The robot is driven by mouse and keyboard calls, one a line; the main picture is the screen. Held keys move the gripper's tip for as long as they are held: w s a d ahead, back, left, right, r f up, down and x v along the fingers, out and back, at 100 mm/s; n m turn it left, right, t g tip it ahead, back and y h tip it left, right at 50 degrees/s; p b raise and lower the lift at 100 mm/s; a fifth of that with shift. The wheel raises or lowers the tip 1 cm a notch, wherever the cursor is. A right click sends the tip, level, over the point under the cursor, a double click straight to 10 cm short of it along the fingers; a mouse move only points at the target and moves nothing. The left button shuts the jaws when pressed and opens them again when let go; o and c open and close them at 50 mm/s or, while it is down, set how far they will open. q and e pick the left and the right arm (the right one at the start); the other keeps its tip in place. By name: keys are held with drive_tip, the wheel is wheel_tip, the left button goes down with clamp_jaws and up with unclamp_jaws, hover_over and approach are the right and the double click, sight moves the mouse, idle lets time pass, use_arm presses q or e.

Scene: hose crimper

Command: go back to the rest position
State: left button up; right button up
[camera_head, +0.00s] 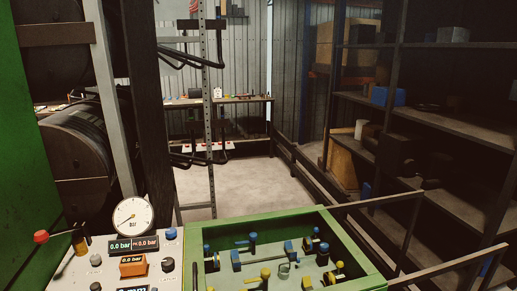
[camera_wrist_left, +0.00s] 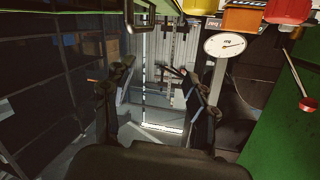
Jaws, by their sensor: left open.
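My left gripper (camera_wrist_left: 157,70) shows in the left wrist view with its two dark fingers spread apart and nothing between them. The wrist picture looks upside down. The gripper is near the crimper's control panel, whose white round gauge (camera_wrist_left: 229,44) is to the right of the fingers. Neither gripper shows in the head view. There, the gauge (camera_head: 132,215) stands above the light control panel (camera_head: 112,274) at the lower left.
A green-rimmed tray (camera_head: 345,247) with several blue and yellow fittings is at the bottom centre. A red-knobbed lever (camera_head: 41,236) stands left of the panel. Dark shelves (camera_head: 445,122) line the right. Bare floor (camera_head: 235,183) lies beyond. A green wall (camera_wrist_left: 285,120) is close by at right in the wrist view.

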use_arm(q)
drive_tip(key=s+f+g, duration=0.6)
drive_tip(key=s+f, duration=0.3)
drive_tip(key=s, duration=0.3)
drive_tip(key=s+f+g, duration=0.7)
drive_tip(key=s+f, duration=0.1)
drive_tip(key=s, duration=0.4)
wheel_tip(320, 180, down, 25)
drive_tip(key=s+a+f+g, duration=0.1)
drive_tip(key=s+a+f, duration=0.1)
drive_tip(key=s+f, duration=0.6)
drive_tip(key=s+a+f+g, duration=0.1)
drive_tip(key=s+a+f, duration=0.1)
drive_tip(key=s+f, duration=0.7)
drive_tip(key=shift+s+f, duration=0.3)
drive_tip(key=shift+s, duration=0.35)
